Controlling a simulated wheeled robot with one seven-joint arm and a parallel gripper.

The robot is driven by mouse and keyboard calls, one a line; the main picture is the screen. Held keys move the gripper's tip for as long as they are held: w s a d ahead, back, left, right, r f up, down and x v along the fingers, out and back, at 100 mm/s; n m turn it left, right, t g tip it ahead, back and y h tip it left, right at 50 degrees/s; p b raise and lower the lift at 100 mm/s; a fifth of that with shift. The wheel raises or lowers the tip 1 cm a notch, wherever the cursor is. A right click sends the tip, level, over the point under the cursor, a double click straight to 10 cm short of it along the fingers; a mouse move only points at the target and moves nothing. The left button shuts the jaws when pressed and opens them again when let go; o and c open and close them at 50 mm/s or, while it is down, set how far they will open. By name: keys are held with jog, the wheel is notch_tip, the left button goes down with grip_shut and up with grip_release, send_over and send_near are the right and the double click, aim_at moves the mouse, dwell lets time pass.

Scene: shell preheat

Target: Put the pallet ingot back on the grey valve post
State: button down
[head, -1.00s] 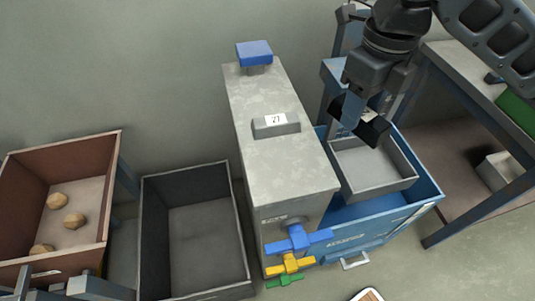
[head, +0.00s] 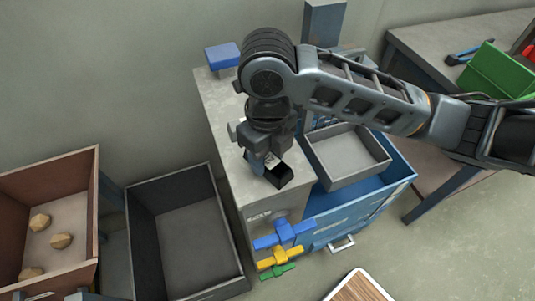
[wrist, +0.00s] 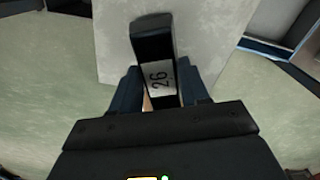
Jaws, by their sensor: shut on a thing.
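My gripper (head: 262,165) is shut on a black ingot (head: 283,178) with a white label. In the wrist view the ingot (wrist: 152,45) reads 26 and is gripped between the fingers. The grey valve post (head: 222,105) is a tall concrete block with blue, yellow and green valve handles on its front. In the head view the held ingot appears over the front part of the post top. The post top (wrist: 205,35) lies behind the ingot in the wrist view. I cannot tell whether the ingot touches it. My arm hides much of the post top.
A blue cap (head: 222,56) stands at the post's back end. A grey tray (head: 322,172) sits in the blue drawer (head: 385,190) to the right. A dark empty bin (head: 238,268) and a brown bin (head: 88,215) with several lumps stand left. A green bin (head: 490,72) is at far right.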

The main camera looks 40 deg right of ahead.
aim_at(268, 158)
jog(key=shift+f, duration=0.45)
jog(key=shift+f, duration=0.1)
jog(key=shift+f, duration=0.1)
jog(key=c, duration=0.6)
grip_release()
jog(key=shift+o, duration=0.2)
notch_tip(268, 158, up, 12)
jog(key=shift+r, duration=0.2)
